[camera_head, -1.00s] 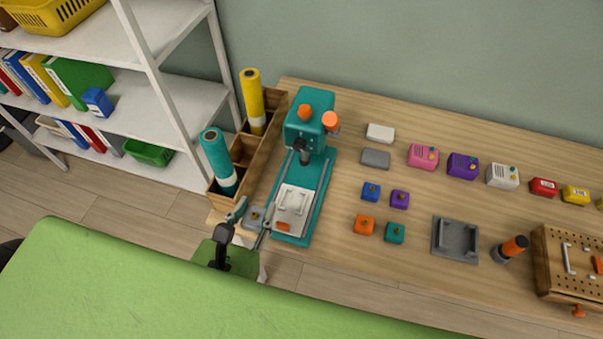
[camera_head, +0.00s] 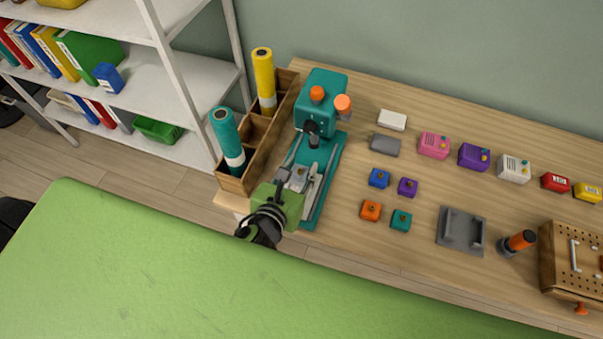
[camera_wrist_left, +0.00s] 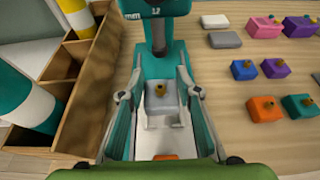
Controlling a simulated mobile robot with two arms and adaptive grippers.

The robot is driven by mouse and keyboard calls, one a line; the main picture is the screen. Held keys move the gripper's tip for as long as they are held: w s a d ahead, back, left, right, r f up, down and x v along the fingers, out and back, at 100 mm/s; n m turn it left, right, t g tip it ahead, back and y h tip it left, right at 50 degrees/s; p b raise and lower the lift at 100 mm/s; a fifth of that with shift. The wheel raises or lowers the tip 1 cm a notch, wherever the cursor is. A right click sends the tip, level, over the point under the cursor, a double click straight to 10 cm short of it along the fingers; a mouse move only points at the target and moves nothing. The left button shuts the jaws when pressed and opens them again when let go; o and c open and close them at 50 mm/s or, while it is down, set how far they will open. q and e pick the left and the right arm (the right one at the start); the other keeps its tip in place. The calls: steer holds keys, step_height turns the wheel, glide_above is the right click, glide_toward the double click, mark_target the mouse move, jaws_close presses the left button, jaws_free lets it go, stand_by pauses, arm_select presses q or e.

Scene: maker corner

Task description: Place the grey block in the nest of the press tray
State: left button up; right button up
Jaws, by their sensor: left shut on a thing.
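The grey block (camera_head: 299,173), small with a gold knob on top, is between the fingers of my left gripper (camera_head: 297,176), which is shut on it. The wrist view shows the block (camera_wrist_left: 160,97) over the white press tray (camera_wrist_left: 162,141), between the finger ends. The tray lies on the teal base of the press (camera_head: 322,90), with an orange mark on its near edge. My wrist hides part of the tray in the head view. I cannot tell whether the block touches the nest. My right gripper is not in view.
A wooden rack (camera_head: 254,138) with yellow and teal rolls stands close left of the press. Right of it lie a grey slab (camera_head: 385,146), a white slab (camera_head: 392,120), small coloured knobbed blocks and a grey fixture (camera_head: 461,246). The press head overhangs the base's far end.

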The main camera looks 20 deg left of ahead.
mark_target(301, 174)
arm_select(q)
steer(key=shift+w+f, duration=0.25)
steer(key=shift+f, duration=0.05)
step_height(301, 174, down, 3)
steer(key=shift+w+r, duration=0.1)
steer(key=shift+r, duration=0.1)
steer(key=shift+d+f, duration=0.1)
steer(key=shift+f, duration=0.3)
steer(key=shift+s, duration=0.2)
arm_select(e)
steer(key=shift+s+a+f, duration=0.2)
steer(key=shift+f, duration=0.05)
arm_select(q)
steer(key=o, duration=1.1)
steer(key=shift+f, duration=0.1)
steer(key=shift+w, duration=0.15)
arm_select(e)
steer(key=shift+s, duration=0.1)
arm_select(q)
steer(key=b+v, duration=0.2)
steer(key=v, duration=0.9)
steer(key=shift+r, duration=0.2)
steer(key=shift+s+r, duration=0.25)
steer(key=shift+s, duration=0.2)
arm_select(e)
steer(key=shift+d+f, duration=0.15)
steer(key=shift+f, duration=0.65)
